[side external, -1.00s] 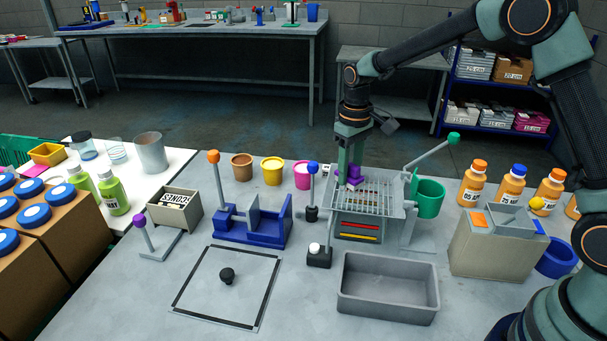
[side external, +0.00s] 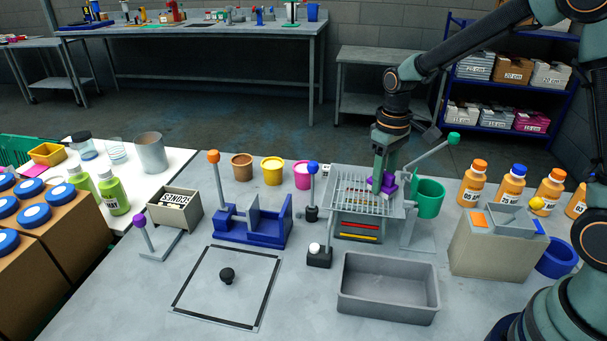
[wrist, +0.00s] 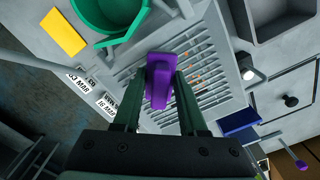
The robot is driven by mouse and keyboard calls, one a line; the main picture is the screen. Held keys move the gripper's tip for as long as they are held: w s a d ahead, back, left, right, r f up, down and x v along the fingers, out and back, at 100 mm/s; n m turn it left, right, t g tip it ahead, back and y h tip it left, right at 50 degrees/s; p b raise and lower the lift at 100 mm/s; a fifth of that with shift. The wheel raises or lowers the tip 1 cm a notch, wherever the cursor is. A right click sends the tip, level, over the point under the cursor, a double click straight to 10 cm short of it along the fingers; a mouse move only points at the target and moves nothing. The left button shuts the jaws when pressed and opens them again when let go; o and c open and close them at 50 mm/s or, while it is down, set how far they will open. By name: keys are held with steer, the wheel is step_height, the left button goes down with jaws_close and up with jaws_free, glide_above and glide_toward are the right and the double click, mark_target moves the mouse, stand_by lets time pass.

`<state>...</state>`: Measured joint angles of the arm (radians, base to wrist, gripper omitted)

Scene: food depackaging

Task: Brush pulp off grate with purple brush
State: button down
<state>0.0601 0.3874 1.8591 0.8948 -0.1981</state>
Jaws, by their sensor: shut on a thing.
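The grey slatted grate (side external: 352,187) sits on top of the grey machine at the right middle of the table. My gripper (side external: 384,185) is shut on the purple brush (side external: 388,183), over the right part of the grate. In the wrist view the purple brush (wrist: 161,80) sits between the two fingers of my gripper (wrist: 163,85), above the grate (wrist: 205,65). Small orange bits, which look like pulp (wrist: 192,60), show on the slats beside the brush. Whether the brush touches the slats cannot be told.
A green cup (side external: 429,197) stands right of the grate, beside a green-knobbed lever (side external: 432,152). A grey bin (side external: 388,290) stands in front. A white-knobbed switch (side external: 318,253) and a blue-knobbed lever (side external: 312,190) stand left of the grate.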

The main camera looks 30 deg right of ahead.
mark_target(381, 200)
steer(key=shift+s+a, duration=0.45)
steer(key=shift+a, duration=0.25)
steer(key=shift+w+a, duration=2.45)
steer(key=shift+w, duration=0.05)
steer(key=shift+s+a, duration=0.5)
steer(key=shift+a, duration=0.05)
steer(key=shift+s+d, duration=2.65)
step_height(381, 200, up, 8)
steer(key=shift+w+r, duration=0.1)
steer(key=shift+w, duration=0.05)
